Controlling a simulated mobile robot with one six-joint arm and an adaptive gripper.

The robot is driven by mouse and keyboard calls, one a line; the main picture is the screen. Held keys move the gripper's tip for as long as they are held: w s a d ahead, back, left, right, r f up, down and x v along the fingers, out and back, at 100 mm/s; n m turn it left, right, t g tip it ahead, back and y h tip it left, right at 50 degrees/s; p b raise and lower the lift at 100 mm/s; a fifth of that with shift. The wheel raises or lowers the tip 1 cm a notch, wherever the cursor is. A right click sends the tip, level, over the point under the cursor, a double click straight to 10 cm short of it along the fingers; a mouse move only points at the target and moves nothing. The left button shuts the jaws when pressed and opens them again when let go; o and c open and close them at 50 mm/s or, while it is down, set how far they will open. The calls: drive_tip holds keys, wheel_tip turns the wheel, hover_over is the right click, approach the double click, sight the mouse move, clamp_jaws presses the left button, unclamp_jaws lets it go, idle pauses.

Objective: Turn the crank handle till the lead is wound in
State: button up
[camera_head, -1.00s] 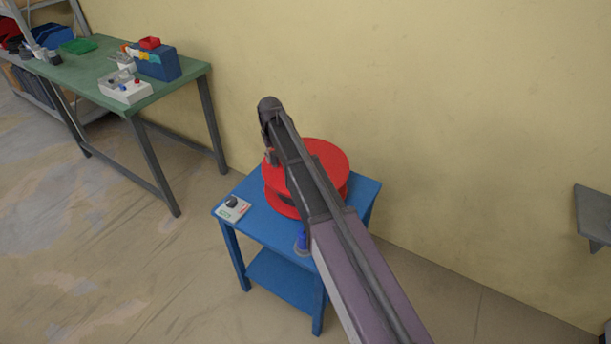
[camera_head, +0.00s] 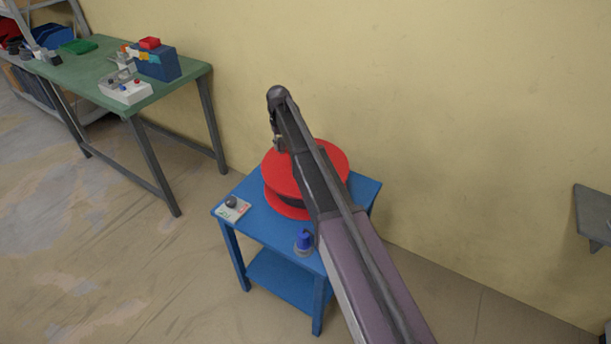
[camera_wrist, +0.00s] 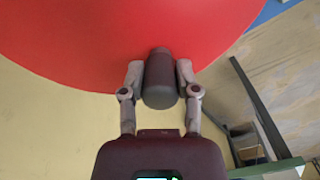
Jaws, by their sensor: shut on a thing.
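A red reel (camera_head: 332,160) stands on a small blue table, with a dark band of wound lead (camera_head: 288,199) between its two discs. In the wrist view the reel's red top disc (camera_wrist: 90,40) fills the upper part. My gripper (camera_wrist: 160,75) is shut on the dark crank handle (camera_wrist: 160,88), one finger on each side of it. In the head view my gripper (camera_head: 279,143) is at the reel's far left rim, and my arm covers the middle of the reel. I cannot tell how much lead is wound.
The blue table (camera_head: 262,228) also carries a blue-topped knob (camera_head: 304,241) at its front and a small panel with a dark knob (camera_head: 231,208) at its left. A green workbench (camera_head: 95,75) stands at the left. The wall is close behind.

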drive_tip(key=shift+w+a, duration=0.15)
drive_tip(key=shift+w, duration=0.1)
drive_tip(key=shift+w+d, duration=0.15)
drive_tip(key=shift+d, duration=0.05)
drive_tip(key=shift+w+d, duration=0.55)
drive_tip(key=shift+d, duration=0.4)
drive_tip(key=shift+w+d, duration=0.6)
drive_tip(key=shift+d, duration=0.3)
drive_tip(key=shift+w+d, duration=0.55)
drive_tip(key=shift+d, duration=0.4)
drive_tip(key=shift+d, duration=0.15)
drive_tip(key=d, duration=0.3)
drive_tip(key=s+d, duration=0.1)
drive_tip(key=d, duration=0.1)
drive_tip(key=shift+s+d, duration=0.1)
drive_tip(key=shift+d, duration=0.85)
drive_tip(key=o, duration=1.2)
